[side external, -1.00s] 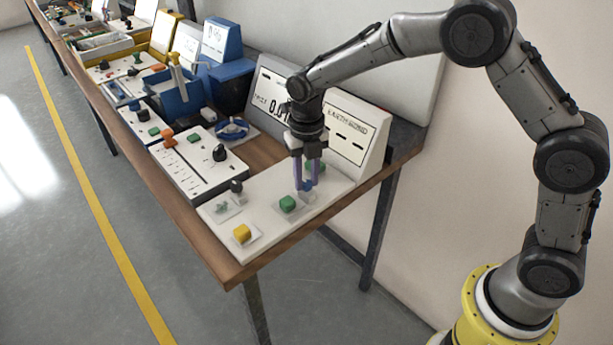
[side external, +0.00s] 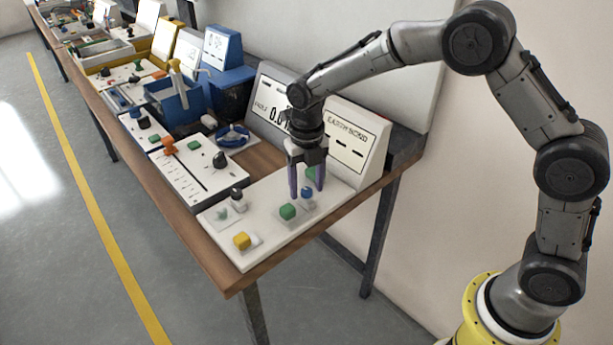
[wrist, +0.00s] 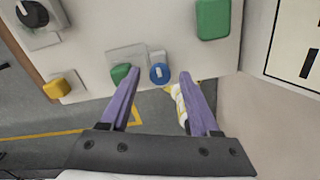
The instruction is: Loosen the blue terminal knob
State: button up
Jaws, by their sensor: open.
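The blue terminal knob (side external: 307,192) stands on the white panel (side external: 262,236), just right of a green knob (side external: 288,212). My gripper (side external: 307,194) is open, its purple fingers pointing down at the blue knob. In the wrist view the blue knob (wrist: 159,73) has a pale mark on top and lies between and beyond the fingertips (wrist: 160,76). The green knob (wrist: 122,74) is close to the left fingertip there. I cannot tell whether a finger touches either knob.
A yellow knob (side external: 242,240) and a black knob (side external: 237,194) sit on the same panel. A larger green block (wrist: 213,18) is at the panel's back. An upright display (side external: 350,145) stands close behind my gripper. The table's front edge is near.

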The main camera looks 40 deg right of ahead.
notch_tip(320, 180, up, 14)
dwell(0.5)
jog(key=shift+f, duration=0.1)
notch_tip(320, 180, up, 8)
jog(key=m+t, duration=0.1)
jog(key=t, duration=0.1)
send_over(307, 190)
jog(key=s+d, duration=0.3)
jog(key=s, duration=0.2)
jog(key=s+d+r+m+t, duration=0.1)
jog(key=s+d+r+m, duration=0.1)
jog(key=s+m, duration=0.3)
jog(key=s+d+r+m+t, duration=0.1)
jog(key=s+d+r+m, duration=0.15)
jog(key=s, duration=0.45)
jog(key=s+f+m, duration=0.5)
jog(key=s+m, duration=0.1)
jog(key=m, duration=0.6)
jog(key=s+d+f+m+t, duration=0.1)
jog(key=s+f+m, duration=0.4)
jog(key=m, duration=0.7)
jog(key=shift+s+d+f+t, duration=0.2)
jog(key=shift+s+f+t, duration=0.1)
jog(key=shift+s+f, duration=0.15)
